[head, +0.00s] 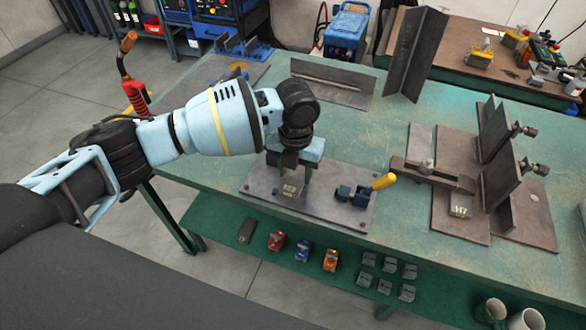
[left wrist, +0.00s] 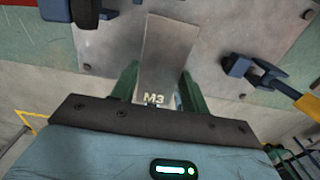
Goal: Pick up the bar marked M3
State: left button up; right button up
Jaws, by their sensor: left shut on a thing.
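The bar marked M3 (head: 289,190) is a small flat grey metal piece over the grey steel plate (head: 330,218) on the green table. In the left wrist view the bar (left wrist: 168,55) runs away from the gripper, its M3 mark at the near end. My left gripper (head: 292,172) points down at it. In the left wrist view, the green fingers of the gripper (left wrist: 158,85) stand on both sides of the bar, shut on it. I cannot tell whether the bar touches the plate. My right gripper is not in view.
A toggle clamp with a yellow handle (head: 383,181) stands right of the bar on the same plate. Further right is a fixture with upright plates (head: 497,145) and another marked block (head: 460,211). An angled steel piece (head: 413,55) stands behind. Small parts lie on the lower shelf (head: 345,267).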

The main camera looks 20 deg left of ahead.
pick_arm(q)
jog(key=s+d+r, duration=0.1)
jog(key=s+d, duration=0.7)
jog(key=s, duration=0.3)
jog(key=shift+s+d+r, duration=0.2)
jog(key=shift+r, duration=0.05)
